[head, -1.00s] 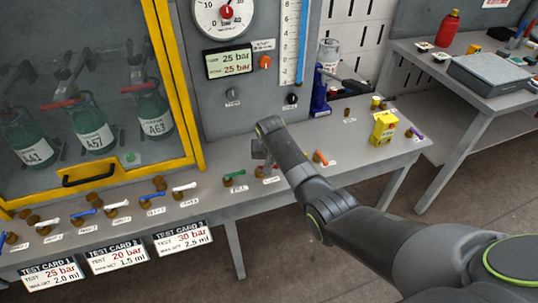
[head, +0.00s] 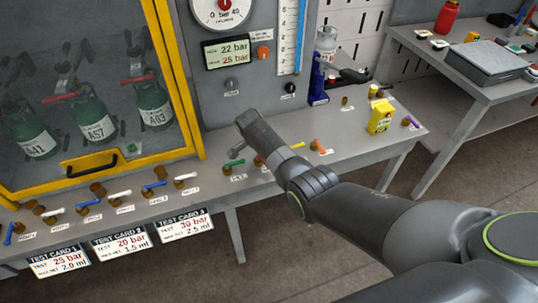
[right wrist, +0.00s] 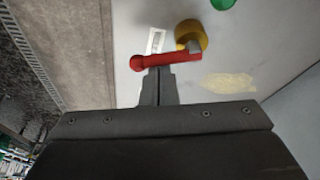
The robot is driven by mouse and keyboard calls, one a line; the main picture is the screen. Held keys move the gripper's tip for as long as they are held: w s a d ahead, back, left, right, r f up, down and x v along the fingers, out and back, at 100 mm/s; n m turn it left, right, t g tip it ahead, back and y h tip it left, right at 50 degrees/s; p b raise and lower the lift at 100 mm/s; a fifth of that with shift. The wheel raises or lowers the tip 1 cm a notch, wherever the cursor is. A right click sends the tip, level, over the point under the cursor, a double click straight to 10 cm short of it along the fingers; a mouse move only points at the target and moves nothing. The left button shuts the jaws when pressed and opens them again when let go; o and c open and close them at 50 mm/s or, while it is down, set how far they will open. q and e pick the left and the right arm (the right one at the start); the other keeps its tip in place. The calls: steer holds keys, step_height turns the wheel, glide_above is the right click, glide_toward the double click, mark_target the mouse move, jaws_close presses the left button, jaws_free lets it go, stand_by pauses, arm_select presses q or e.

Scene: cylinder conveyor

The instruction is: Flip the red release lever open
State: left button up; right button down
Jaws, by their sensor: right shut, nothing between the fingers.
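The red lever (right wrist: 165,60) shows in the right wrist view, attached to a round brass base (right wrist: 191,37) at its right end. Its handle lies across the picture, pointing left, with a white label (right wrist: 154,42) behind it. My right gripper (right wrist: 158,73) is shut and empty, its fingertips right at the near side of the handle. I cannot tell whether they touch it. My left gripper is not in view.
The green lever (head: 234,163) stands left of the red lever's place, the yellow lever (head: 298,146) and orange lever (head: 316,145) right of it. More levers line the bench (head: 215,190) edge. A panel display (head: 226,53) reads 22 bar over 25 bar.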

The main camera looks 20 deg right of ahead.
steer(key=shift+s+a+m, duration=0.15)
steer(key=shift+a+m, duration=0.05)
steer(key=shift+m, duration=0.3)
steer(key=shift+s+a, duration=0.15)
steer(key=shift+a, duration=0.3)
steer(key=shift+d+p, duration=0.35)
steer(key=shift+d, duration=0.1)
steer(key=d, duration=0.3)
steer(key=shift+d+f+p, duration=0.1)
steer(key=shift+f+p, duration=0.15)
steer(key=shift+p, duration=0.1)
steer(key=w+v, duration=0.1)
steer(key=v, duration=0.8)
steer(key=shift+a+r, duration=0.25)
steer(key=shift+r, duration=0.1)
